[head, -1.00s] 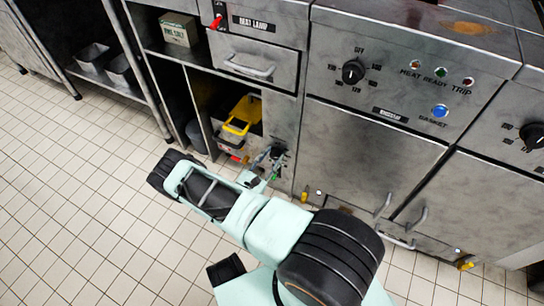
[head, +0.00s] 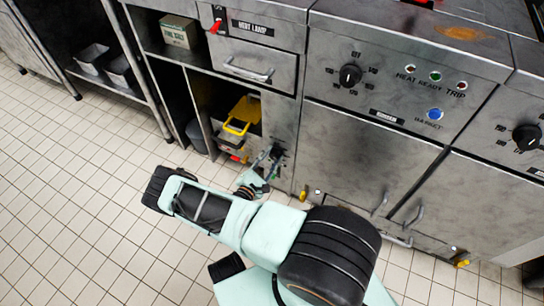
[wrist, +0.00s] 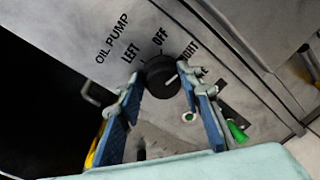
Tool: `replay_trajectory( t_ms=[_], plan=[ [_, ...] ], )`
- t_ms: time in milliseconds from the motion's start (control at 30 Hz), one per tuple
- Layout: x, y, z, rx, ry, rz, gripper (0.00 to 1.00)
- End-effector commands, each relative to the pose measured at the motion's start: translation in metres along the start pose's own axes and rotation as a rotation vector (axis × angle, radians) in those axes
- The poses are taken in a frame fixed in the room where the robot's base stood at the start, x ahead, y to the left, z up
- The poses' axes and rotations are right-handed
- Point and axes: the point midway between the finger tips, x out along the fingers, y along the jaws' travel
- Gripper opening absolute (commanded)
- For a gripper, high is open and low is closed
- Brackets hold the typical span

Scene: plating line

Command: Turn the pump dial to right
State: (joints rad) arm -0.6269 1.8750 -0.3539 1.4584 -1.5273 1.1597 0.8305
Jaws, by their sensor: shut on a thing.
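The pump dial (wrist: 158,78) is a round black knob on a grey metal panel, under the printed words OIL PUMP, LEFT, OFF and RIGHT. A pale mark on its face lies on the right side, pointing roughly toward the RIGHT label (wrist: 188,52). My gripper (wrist: 161,80) is shut on the dial, one blue-padded finger on each side of it. In the head view my gripper (head: 268,168) is at the narrow panel left of the large oven-like doors; the dial there is mostly hidden by the gripper.
A green indicator (wrist: 189,117) sits below the dial, and a green part (wrist: 236,131) lies right of the fingers. An open shelf with a yellow-handled container (head: 240,118) is left of the panel. Another black dial (head: 350,75) is on the panel to the right. The tiled floor is clear.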

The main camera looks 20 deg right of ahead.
Motion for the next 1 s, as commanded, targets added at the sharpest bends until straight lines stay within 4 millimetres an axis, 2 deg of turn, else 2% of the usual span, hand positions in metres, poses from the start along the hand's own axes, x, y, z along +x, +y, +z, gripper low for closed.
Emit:
replay_trajectory(
  t_ms=[33, 267, 300, 433, 833, 1000],
  plan=[
    [0.000, -0.011, 0.002, -0.006, -0.002, -0.019, 0.09],
    [0.000, -0.011, 0.001, -0.007, -0.002, -0.020, 0.09],
    [0.000, -0.011, 0.001, -0.007, -0.001, -0.020, 0.34],
    [0.000, -0.010, 0.001, -0.007, -0.002, -0.018, 0.47],
    [-0.002, -0.004, 0.000, -0.002, 0.000, -0.007, 0.47],
    [-0.020, -0.002, -0.001, -0.002, 0.002, -0.004, 0.47]
  ],
)
